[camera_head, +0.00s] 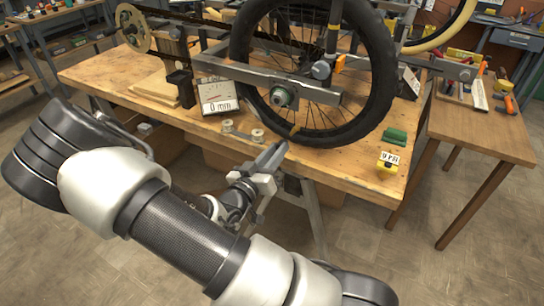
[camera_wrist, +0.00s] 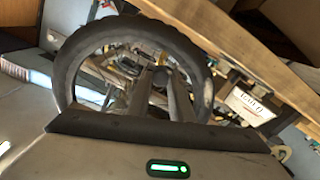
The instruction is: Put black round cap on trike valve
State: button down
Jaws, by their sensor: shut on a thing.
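The trike wheel (camera_head: 378,62), with a black tyre, stands upright in its frame above the wooden workbench (camera_head: 335,170). It also shows tilted in the wrist view (camera_wrist: 66,62). A small tan piece (camera_head: 294,130) at the lower inner rim may be the valve; I cannot tell for sure. My gripper (camera_head: 277,150) is at the bench's front edge, below and in front of the wheel. In the wrist view its two dark fingers (camera_wrist: 160,75) point at the wheel and are close together. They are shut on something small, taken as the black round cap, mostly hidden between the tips.
Two small spools (camera_head: 257,136) stand on the bench left of my gripper. A metal bar (camera_head: 270,80) crosses the wheel.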

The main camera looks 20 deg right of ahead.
jog(key=shift+x, duration=1.4)
jog(key=shift+b+x, duration=0.35)
jog(key=shift+x, duration=1.4)
jog(key=c, duration=1.5)
grip_release()
jog(key=shift+a, duration=0.1)
jog(key=p+v, duration=0.2)
jog(key=v, duration=1.5)
jog(key=shift+s, duration=0.15)
jog(key=shift+f, duration=0.1)
